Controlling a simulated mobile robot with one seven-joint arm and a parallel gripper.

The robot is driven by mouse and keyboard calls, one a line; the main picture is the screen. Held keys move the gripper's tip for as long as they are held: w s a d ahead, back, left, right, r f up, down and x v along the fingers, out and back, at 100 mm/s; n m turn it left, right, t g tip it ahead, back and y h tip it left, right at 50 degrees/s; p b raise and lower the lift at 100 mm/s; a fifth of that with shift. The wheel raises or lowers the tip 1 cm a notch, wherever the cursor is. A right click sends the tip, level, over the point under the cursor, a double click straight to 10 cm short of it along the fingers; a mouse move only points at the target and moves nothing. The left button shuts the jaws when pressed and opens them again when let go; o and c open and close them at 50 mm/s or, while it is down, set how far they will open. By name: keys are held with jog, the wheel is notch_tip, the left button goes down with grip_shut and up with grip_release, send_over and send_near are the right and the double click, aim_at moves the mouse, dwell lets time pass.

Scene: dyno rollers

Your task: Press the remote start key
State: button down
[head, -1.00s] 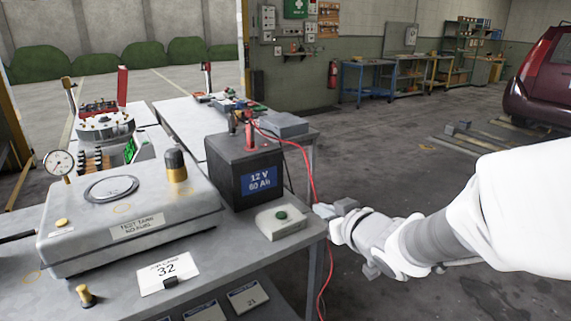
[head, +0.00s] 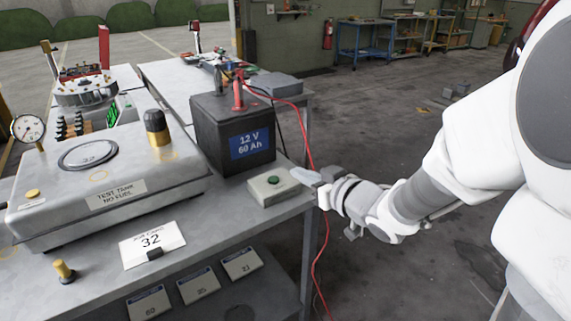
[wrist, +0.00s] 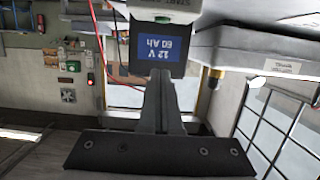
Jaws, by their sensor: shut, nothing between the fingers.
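The remote start key is a small beige box with a green button (head: 274,180) on top. It sits at the right front corner of the grey bench, in front of the black 12 V battery (head: 232,135). My gripper (head: 300,175) is shut and empty, just right of the box, with its fingertips close to the button's height. I cannot tell whether it touches the box. In the wrist view, which is upside down, my shut fingers (wrist: 158,90) point toward the battery label, and part of the box (wrist: 165,10) with lettering shows at the top edge.
A red cable (head: 311,150) runs from the battery down past the bench edge near my gripper. The test tank (head: 110,180) and a job card (head: 152,243) stand to the left on the bench. The floor to the right is open.

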jog(key=b, duration=0.2)
send_over(279, 186)
notch_tip(279, 186, down, 3)
jog(key=shift+a+r, duration=0.1)
jog(key=shift+r, duration=0.05)
notch_tip(279, 186, down, 2)
jog(key=shift+f+b, duration=0.25)
jog(key=shift+b, duration=0.5)
jog(key=shift+f, duration=0.6)
